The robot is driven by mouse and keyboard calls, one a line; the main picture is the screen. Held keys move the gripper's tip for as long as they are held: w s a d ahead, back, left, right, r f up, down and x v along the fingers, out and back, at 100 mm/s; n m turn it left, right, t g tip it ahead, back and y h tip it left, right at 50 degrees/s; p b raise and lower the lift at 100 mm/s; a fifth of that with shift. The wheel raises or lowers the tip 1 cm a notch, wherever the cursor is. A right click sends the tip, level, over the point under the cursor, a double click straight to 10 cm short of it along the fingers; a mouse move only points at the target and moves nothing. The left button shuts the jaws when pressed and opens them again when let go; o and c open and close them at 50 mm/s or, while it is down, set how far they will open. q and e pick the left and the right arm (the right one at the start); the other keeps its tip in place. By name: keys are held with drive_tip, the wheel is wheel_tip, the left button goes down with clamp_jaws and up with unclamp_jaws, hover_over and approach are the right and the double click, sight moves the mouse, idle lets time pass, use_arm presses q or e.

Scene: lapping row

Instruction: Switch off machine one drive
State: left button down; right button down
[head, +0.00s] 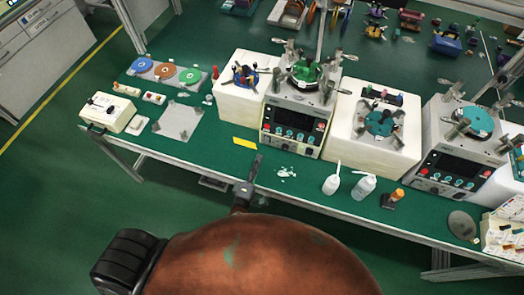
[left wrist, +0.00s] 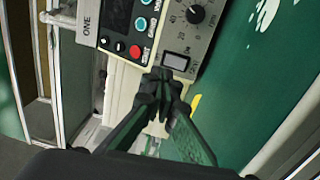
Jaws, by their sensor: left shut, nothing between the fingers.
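Machine one (head: 291,133) is a light-coloured bench unit with a green plate on top and a dark front panel. In the left wrist view its label ONE (left wrist: 88,26) shows beside the panel (left wrist: 118,15), with a red button (left wrist: 135,51), teal buttons, a black dial knob (left wrist: 195,14) and a grey rocker switch (left wrist: 176,61). My left gripper (head: 258,158) is shut and empty in front of the machine. In the left wrist view its fingertips (left wrist: 162,75) are just beside the rocker; I cannot tell whether they touch. My right gripper is not in view.
A second machine (head: 460,148) with a teal plate stands at the right. White bottles (head: 331,182) and an orange-capped item (head: 396,196) stand along the green bench's front. A yellow note (head: 244,142) lies left of machine one. Bare bench (head: 215,165) lies at the left front.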

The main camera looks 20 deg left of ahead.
use_arm(q)
drive_tip(key=s, duration=0.4)
drive_tip(key=shift+s+a+r, duration=0.15)
drive_tip(key=shift+s+r, duration=0.15)
drive_tip(key=shift+s, duration=0.1)
